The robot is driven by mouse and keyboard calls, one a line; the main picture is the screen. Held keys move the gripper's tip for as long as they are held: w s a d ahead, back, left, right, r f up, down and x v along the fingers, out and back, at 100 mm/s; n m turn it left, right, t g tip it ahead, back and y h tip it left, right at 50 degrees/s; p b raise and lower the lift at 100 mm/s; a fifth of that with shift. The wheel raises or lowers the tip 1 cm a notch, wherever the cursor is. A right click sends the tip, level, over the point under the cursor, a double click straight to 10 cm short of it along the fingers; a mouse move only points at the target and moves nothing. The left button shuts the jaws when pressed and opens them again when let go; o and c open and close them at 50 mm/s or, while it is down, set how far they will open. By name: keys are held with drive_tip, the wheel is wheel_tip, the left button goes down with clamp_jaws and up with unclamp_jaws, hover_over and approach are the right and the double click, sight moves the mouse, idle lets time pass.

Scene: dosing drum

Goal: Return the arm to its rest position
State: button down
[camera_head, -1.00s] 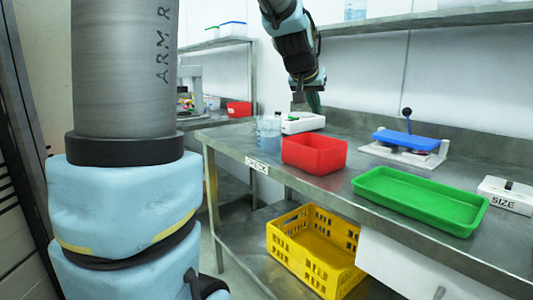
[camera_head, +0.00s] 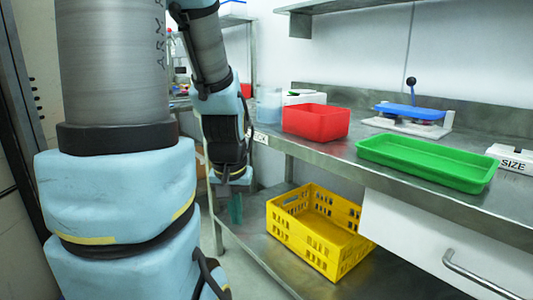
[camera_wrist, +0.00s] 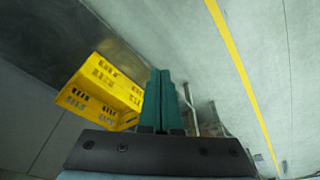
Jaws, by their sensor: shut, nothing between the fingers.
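My gripper (camera_head: 236,208) hangs pointing down in front of the left end of the steel table, lower than the tabletop. Its green fingers also show in the wrist view (camera_wrist: 158,75), side by side and shut, with nothing between them. My arm reaches down from the top of the head view, just right of my column. The gripper is to the left of the yellow crate and apart from it.
The steel table (camera_head: 330,160) holds a red bin (camera_head: 316,122), a green tray (camera_head: 425,163) and a blue-topped press (camera_head: 409,112). A yellow crate (camera_head: 345,250) sits on the lower shelf; it also shows in the wrist view (camera_wrist: 95,92). A drawer handle (camera_head: 480,278) juts out at right.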

wheel_tip(320, 180, down, 18)
drive_tip(key=s+b, duration=0.1)
drive_tip(key=b, duration=1.5)
drive_tip(key=w+p+v, duration=0.2)
drive_tip(key=p+v, duration=1)
drive_tip(key=w+r+p+v, duration=0.1)
drive_tip(key=w+p+v, duration=0.2)
drive_tip(key=p+v, duration=0.9)
drive_tip(key=w+p+v, duration=0.2)
drive_tip(key=p+v, duration=1.1)
drive_tip(key=p, duration=0.1)
drive_tip(key=shift+w+d+r+g, duration=0.25)
drive_tip(key=shift+d+g, duration=0.1)
drive_tip(key=shift+g, duration=0.05)
